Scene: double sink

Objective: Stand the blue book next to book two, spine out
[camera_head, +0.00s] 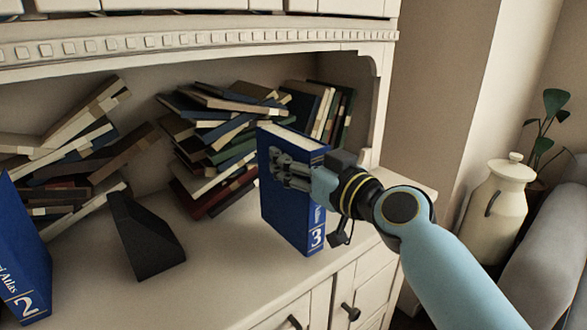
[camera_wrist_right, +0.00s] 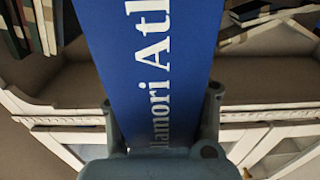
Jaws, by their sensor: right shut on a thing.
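The blue book (camera_head: 308,222), marked 3 on its spine, is upright at the right part of the cabinet's shelf top. My right gripper (camera_head: 290,170) is shut on it, with its fingers across the upper part. The spine with the 3 faces forward. I cannot tell whether the bottom edge touches the shelf. In the right wrist view the blue book (camera_wrist_right: 150,50) with white title letters stands between the fingers (camera_wrist_right: 160,115). Book two (camera_head: 22,262), blue with a white 2 on its spine, stands at the far left, partly cut off. My left gripper is not in view.
A black wedge-shaped bookend (camera_head: 145,245) stands between book two and the held book. Piled books (camera_head: 215,140) lie behind, and a leaning heap (camera_head: 80,150) is at the back left. The shelf top (camera_head: 215,270) is clear between bookend and held book.

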